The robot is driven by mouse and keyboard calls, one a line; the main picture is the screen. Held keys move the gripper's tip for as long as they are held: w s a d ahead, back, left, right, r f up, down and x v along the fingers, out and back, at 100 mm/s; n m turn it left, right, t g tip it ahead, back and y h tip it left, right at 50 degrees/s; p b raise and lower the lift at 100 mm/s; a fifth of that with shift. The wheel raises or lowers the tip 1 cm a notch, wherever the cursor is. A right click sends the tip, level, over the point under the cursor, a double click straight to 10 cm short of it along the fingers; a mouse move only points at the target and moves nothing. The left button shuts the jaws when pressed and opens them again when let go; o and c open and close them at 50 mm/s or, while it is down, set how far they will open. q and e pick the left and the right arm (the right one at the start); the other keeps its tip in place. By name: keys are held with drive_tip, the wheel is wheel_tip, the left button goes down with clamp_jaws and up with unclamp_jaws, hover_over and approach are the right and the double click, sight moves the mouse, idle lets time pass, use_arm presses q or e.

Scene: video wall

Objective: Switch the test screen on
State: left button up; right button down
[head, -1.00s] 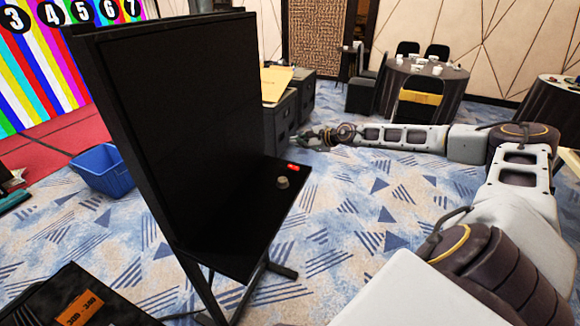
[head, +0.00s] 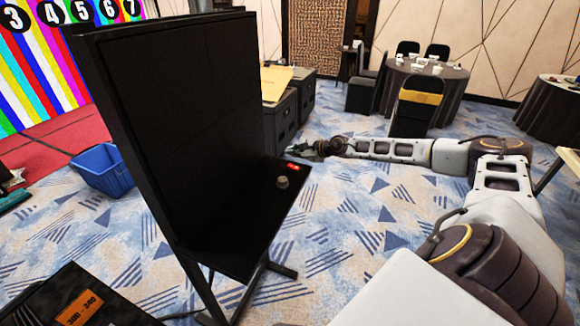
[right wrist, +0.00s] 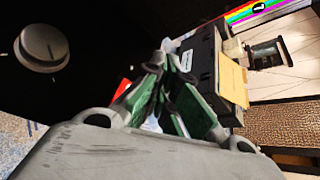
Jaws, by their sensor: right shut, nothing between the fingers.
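The test screen (head: 180,120) is a tall black panel, dark all over, on a stand at the left of the middle in the head view. A black shelf (head: 235,245) juts from its lower part. On the shelf are a small red switch (head: 297,166) near the far end and a round grey knob (head: 282,182). My right gripper (head: 291,148) is shut and empty, just beyond and above the red switch. In the right wrist view the gripper (right wrist: 155,66) partly hides the red switch (right wrist: 121,90); the knob (right wrist: 42,45) is at the upper left. I cannot tell contact.
Dark cases (head: 283,112) with a yellowish sheet on top stand behind the screen, close to my right gripper. A blue bin (head: 102,172) is at the left. A round table (head: 455,92) with chairs stands at the back right.

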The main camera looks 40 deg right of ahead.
sight(291, 167)
drive_tip(key=shift+w+a+f+b, duration=0.15)
drive_tip(key=shift+w+f+b, duration=0.1)
drive_tip(key=shift+f, duration=0.6)
drive_tip(key=shift+w+a+f+b, duration=0.1)
drive_tip(key=shift+w+f+b, duration=0.15)
drive_tip(key=shift+f, duration=0.55)
drive_tip(key=shift+w+a+f, duration=0.1)
drive_tip(key=shift+w+f, duration=0.1)
drive_tip(key=shift+f, duration=0.55)
idle(1.4)
drive_tip(key=shift+r, duration=0.2)
drive_tip(key=shift+s+r, duration=0.2)
drive_tip(key=shift+r, duration=0.4)
idle(0.5)
drive_tip(key=shift+s+d+r+p, duration=0.15)
drive_tip(key=shift+s+r+p, duration=0.1)
drive_tip(key=shift+r, duration=0.35)
drive_tip(key=shift+s+d+r+p, duration=0.15)
drive_tip(key=shift+r+p, duration=0.05)
drive_tip(key=shift+r, duration=0.35)
drive_tip(key=shift+s+d+r, duration=0.1)
drive_tip(key=shift+s+r, duration=0.1)
drive_tip(key=shift+r, duration=0.45)
drive_tip(key=shift+s+d+r, duration=0.1)
drive_tip(key=shift+s+r, duration=0.05)
drive_tip(key=shift+r, duration=0.45)
drive_tip(key=shift+m, duration=0.3)
